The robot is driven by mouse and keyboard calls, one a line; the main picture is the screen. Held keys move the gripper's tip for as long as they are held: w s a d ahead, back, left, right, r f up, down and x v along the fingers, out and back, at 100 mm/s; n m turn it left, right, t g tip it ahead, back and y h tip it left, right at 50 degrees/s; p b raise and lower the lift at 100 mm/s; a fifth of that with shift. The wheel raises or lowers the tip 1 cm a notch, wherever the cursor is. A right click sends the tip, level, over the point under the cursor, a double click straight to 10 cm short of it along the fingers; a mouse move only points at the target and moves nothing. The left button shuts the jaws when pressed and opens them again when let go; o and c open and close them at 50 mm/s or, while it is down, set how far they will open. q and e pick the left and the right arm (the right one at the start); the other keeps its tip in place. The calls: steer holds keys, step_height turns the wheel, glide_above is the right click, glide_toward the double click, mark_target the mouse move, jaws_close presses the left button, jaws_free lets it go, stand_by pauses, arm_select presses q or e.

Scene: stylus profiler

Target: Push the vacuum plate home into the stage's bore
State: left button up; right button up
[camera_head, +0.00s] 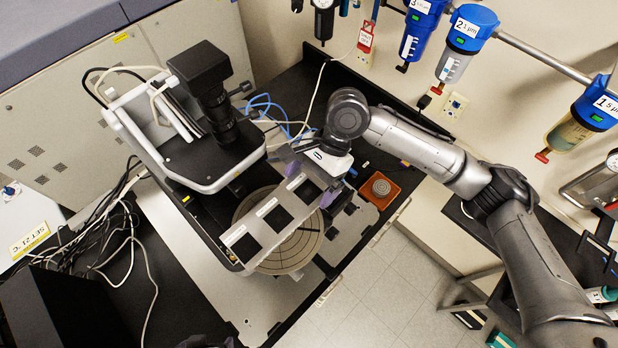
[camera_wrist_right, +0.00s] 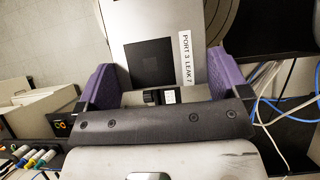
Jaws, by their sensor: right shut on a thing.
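A long pale plate with three dark squares (camera_head: 263,222), seemingly the vacuum plate, slants over the round grooved stage disc (camera_head: 283,262). My right gripper (camera_head: 311,181) is shut on the plate's upper right end. In the right wrist view, the purple fingers of this gripper (camera_wrist_right: 158,78) stand on either side of the plate (camera_wrist_right: 140,30), with a dark square and a "PORT 3 LEAK" label facing the camera. The plate hides part of the disc. The bore and any contact with it cannot be made out. A dark shape at the head view's bottom edge may be my left gripper (camera_head: 207,342).
The profiler's head and black camera (camera_head: 208,88) stand just left of the plate. An orange tray (camera_head: 394,192) with a small round disc sits to the right. Blue tubes and cables lie behind the gripper. Filters (camera_head: 468,40) hang at upper right.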

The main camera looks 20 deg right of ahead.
steer(key=shift+r+p, duration=0.3)
steer(key=shift+p, duration=0.65)
steer(key=shift+f, duration=0.75)
steer(key=shift+f+p, duration=0.3)
steer(key=shift+f, duration=1.65)
steer(key=shift+w+f, duration=0.1)
steer(key=shift+f, duration=0.05)
steer(key=shift+f, duration=0.45)
